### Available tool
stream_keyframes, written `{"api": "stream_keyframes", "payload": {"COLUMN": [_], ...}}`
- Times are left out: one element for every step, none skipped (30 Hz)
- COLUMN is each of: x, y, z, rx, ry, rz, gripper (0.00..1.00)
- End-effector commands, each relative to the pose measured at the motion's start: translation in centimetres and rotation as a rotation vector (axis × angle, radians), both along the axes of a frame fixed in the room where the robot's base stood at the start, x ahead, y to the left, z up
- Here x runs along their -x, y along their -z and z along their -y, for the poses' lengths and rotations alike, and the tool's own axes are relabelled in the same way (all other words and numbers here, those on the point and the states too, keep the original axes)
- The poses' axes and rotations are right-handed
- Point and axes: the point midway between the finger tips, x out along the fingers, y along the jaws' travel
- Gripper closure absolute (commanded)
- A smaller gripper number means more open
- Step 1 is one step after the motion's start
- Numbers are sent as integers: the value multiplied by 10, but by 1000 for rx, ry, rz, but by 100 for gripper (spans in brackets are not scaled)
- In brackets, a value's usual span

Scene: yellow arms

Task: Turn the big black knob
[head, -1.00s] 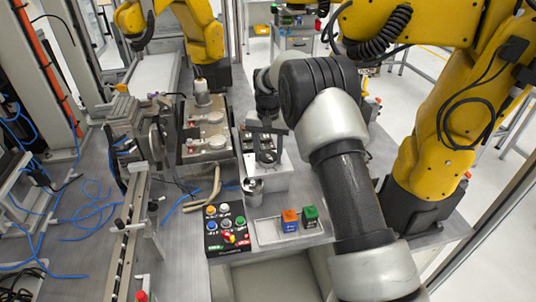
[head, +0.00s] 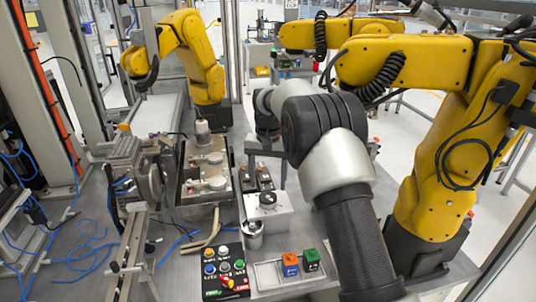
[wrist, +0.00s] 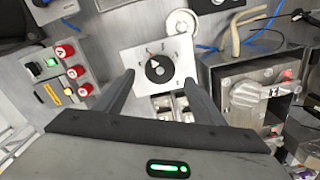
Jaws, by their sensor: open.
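The big black knob (head: 267,199) is a round dial on the sloped top of a white box (head: 270,222) in the middle of the bench in the head view. In the wrist view the knob (wrist: 159,69) sits on a pale plate with marks around it; a small red mark shows near its upper left edge. My gripper (head: 266,177) is open and empty, its fingers pointing down behind the knob in the head view. In the wrist view the fingertips of my gripper (wrist: 159,79) lie on either side of the knob, apparently without touching it.
A button panel (head: 224,270), a metal cylinder (head: 253,236), and a tray with an orange-blue cube (head: 290,264) and a green cube (head: 312,260) stand in front. Metal fixtures (head: 205,168) are at left. A yellow arm (head: 440,180) stands at right.

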Motion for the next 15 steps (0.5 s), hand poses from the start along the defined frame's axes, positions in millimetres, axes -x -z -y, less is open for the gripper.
{"api": "stream_keyframes", "payload": {"x": [-1, -1, -1, -1, -1, -1, -1, -1, -1, -1, -1, -1, -1, -1, -1], "y": [-15, -22, -32, -39, -47, -56, -63, -70, -77, -83, -88, -93, -97, -101, -104], "z": [0, 0, 0, 0, 0, 0, 0, 0, 0, 0, 0, 0, 0, 0, 0], "rx": [-1, -1, -1, -1, -1, -1, -1, 0, 0, 0, 0, -1, 0, 0, 0], "ry": [0, 0, 0, 0, 0, 0, 0, 0, 0, 0, 0, 0, 0, 0, 0], "rz": [5, 6, 5, 5, 5, 5, 5, 4, 4, 3, 4, 2, 3, 3, 1], "gripper": [37, 37, 37, 37, 37, 37, 37, 37, 37, 37, 37, 37, 37, 37, 37]}}
